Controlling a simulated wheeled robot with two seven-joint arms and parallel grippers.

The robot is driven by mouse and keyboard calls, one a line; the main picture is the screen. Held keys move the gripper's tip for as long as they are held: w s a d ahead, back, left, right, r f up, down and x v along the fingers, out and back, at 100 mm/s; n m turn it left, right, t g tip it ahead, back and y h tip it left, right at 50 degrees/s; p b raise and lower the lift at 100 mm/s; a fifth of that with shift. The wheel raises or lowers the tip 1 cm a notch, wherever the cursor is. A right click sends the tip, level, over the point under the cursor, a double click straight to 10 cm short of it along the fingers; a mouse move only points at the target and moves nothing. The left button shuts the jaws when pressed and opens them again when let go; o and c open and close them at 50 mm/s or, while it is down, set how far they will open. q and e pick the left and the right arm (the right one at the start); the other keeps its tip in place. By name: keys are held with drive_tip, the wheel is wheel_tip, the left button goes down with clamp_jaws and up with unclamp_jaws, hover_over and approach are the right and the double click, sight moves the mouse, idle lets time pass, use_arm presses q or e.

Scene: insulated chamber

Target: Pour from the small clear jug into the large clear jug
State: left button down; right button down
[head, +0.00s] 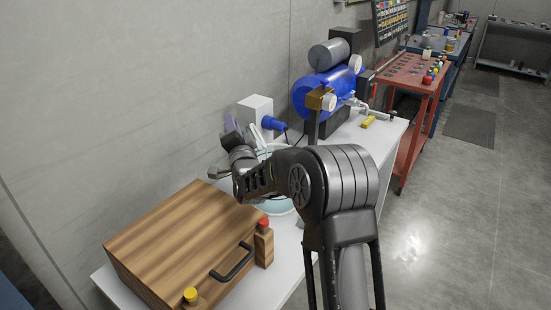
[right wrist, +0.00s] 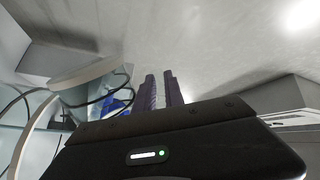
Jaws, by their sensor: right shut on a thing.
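My right gripper (head: 228,140) is over the white table, behind the wooden box, with its arm across the middle of the head view. In the right wrist view its two dark fingers (right wrist: 163,90) are close together; what they hold is barely visible, and I take it to be the small clear jug's thin handle. A pale, see-through round vessel (head: 284,209), probably the large clear jug, stands on the table partly behind my arm. Pale curved rims (right wrist: 85,76) show at the left of the right wrist view; I cannot tell which jug they belong to. My left gripper is out of view.
A wooden box (head: 170,235) with a black handle fills the near table. A red-capped bottle (head: 264,240) and a yellow-capped one (head: 191,296) stand by it. A blue machine (head: 325,90) and a white box (head: 256,112) stand behind.

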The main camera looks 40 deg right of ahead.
sight(244, 121)
drive_tip(key=shift+s+d+r+m, duration=0.35)
drive_tip(key=shift+d+r+m, duration=0.35)
drive_tip(key=shift+m, duration=0.5)
idle(0.5)
drive_tip(key=shift+s+d+f+m+h, duration=0.1)
drive_tip(key=shift+s+d+m+h, duration=0.15)
drive_tip(key=shift+d+m+h, duration=0.2)
drive_tip(key=shift+s+d+f+m, duration=0.1)
drive_tip(key=shift+s+d+m, duration=0.2)
drive_tip(key=shift+d, duration=0.15)
drive_tip(key=shift+s+d+f+m, duration=0.15)
drive_tip(key=shift+d+m, duration=0.1)
drive_tip(key=shift+d, duration=0.15)
drive_tip(key=shift+d+r, duration=0.1)
drive_tip(key=shift+s+d+r+m+g+h, duration=0.15)
drive_tip(key=shift+s+d+r+m+h, duration=0.1)
drive_tip(key=shift+d+m, duration=0.25)
drive_tip(key=shift+s+d+r+m+g+h, duration=0.15)
drive_tip(key=shift+s+d+m, duration=0.15)
drive_tip(key=shift+m, duration=0.4)
drive_tip(key=shift+w, duration=0.1)
drive_tip(key=a+n, duration=0.1)
drive_tip(key=w+a+n, duration=0.1)
drive_tip(key=a+n+y, duration=0.1)
drive_tip(key=shift+w+a+f, duration=0.15)
drive_tip(key=shift+w+f, duration=0.15)
drive_tip(key=shift+w, duration=0.05)
drive_tip(key=shift+s+d, duration=0.1)
drive_tip(key=shift+d, duration=0.1)
